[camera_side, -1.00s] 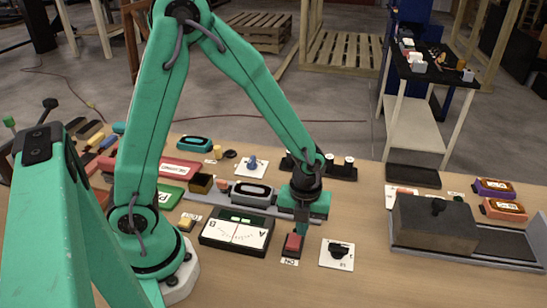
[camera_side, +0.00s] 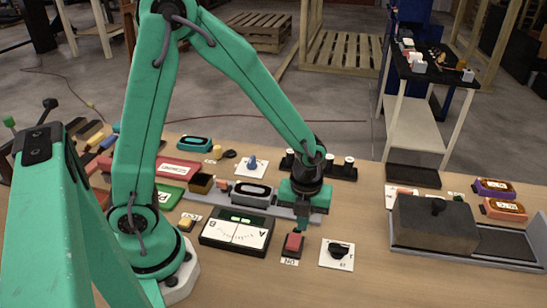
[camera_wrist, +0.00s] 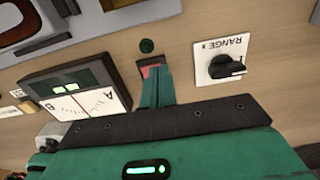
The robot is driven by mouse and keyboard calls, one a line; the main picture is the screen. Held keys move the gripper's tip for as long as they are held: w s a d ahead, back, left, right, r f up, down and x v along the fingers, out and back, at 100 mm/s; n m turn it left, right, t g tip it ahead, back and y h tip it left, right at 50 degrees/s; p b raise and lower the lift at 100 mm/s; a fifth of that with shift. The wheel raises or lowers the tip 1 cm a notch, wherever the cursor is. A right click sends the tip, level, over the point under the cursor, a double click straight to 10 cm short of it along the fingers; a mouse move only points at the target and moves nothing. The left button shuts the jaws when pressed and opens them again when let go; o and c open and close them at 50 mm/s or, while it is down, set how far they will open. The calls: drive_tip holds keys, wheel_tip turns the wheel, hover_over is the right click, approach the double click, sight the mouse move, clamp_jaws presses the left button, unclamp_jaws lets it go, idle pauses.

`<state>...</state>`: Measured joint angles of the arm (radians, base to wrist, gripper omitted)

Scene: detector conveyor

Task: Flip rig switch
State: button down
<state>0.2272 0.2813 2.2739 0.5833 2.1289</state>
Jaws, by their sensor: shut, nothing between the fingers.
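The red rocker switch (camera_side: 293,242) sits in a dark housing on the table, with a small white label at its front. My gripper (camera_side: 301,227) points down just behind and above the switch, fingers shut and empty. In the wrist view, the shut fingers (camera_wrist: 154,73) cover most of the switch, and a bit of its red top (camera_wrist: 150,68) shows at their tips. I cannot tell whether they touch it. A dark green round lamp or button (camera_wrist: 147,46) lies just beyond the switch.
A meter (camera_side: 238,231) with a white dial stands left of the switch. A black RANGE knob on a white plate (camera_side: 336,254) sits close on the right. A grey block on a rail (camera_side: 435,224) is farther right. Bare table lies in front.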

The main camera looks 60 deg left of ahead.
wheel_tip(320, 180, up, 14)
drive_tip(key=w+a, duration=0.1)
drive_tip(key=shift+w+a+f, duration=0.25)
drive_tip(key=shift+w+a, duration=0.05)
drive_tip(key=shift+a, duration=0.05)
idle(0.5)
drive_tip(key=s+a+r+n+t, duration=0.2)
drive_tip(key=s+n, duration=0.4)
drive_tip(key=n, duration=0.7)
drive_tip(key=s+a+r+n+t, duration=0.3)
drive_tip(key=s+a+r+n, duration=0.1)
drive_tip(key=n, duration=1)
drive_tip(key=shift+s+r+t, duration=0.3)
drive_tip(key=shift+s+r, duration=0.4)
drive_tip(key=shift+s, duration=0.25)
drive_tip(key=shift+d, duration=0.1)
